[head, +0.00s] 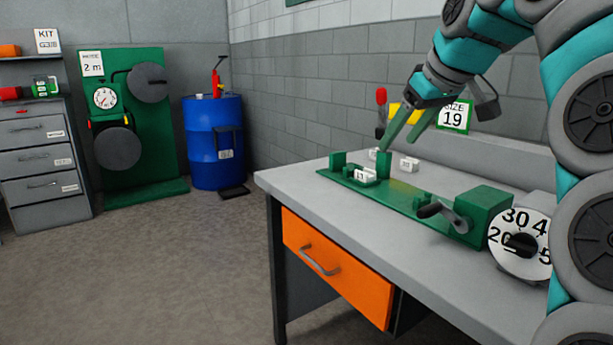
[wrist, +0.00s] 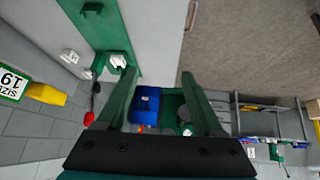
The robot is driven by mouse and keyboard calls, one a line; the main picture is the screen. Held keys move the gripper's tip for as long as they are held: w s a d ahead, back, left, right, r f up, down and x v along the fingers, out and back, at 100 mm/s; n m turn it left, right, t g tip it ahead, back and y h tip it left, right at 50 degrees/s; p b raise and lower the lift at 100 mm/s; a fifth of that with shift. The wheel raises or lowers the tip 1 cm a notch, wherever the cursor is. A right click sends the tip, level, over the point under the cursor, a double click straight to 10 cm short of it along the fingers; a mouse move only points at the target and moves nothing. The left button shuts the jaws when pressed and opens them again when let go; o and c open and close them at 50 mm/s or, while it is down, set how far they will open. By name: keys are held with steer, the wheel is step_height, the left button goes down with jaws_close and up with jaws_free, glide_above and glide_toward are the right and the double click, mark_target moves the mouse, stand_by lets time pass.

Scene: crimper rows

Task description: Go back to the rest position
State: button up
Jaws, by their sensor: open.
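My gripper (head: 398,143) is open above the back of the grey workbench (head: 335,200), with its two green fingers pointing down and left. Nothing shows between the fingers. In the wrist view the open fingers (wrist: 158,74) frame the distant blue drum and green panel. Below the gripper a green crimper fixture (head: 410,200) lies along the bench. A white block marked 13 (head: 361,174) sits at its left end. I cannot tell the exact height of the fingers above the bench.
Small white blocks (head: 409,164) lie behind the fixture. A SIZE 19 sign (head: 455,115) stands at the back. A crank (head: 441,212) and a numbered dial (head: 520,246) are at the right. A blue drum (head: 213,142), green gauge panel (head: 126,120) and drawer cabinet (head: 42,165) stand left, beyond open floor.

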steer(key=s+a+f+m+g+h, duration=0.1)
steer(key=s+f+m+g, duration=0.2)
steer(key=s+f, duration=1.4)
steer(key=s+f+m+g+h, duration=0.1)
steer(key=s+f+g, duration=0.4)
steer(key=s+f, duration=1.3)
step_height(320, 180, down, 3)
steer(key=shift+s+a+f+m+h, duration=0.2)
steer(key=shift+a+m+h, duration=0.2)
steer(key=shift+m, duration=0.5)
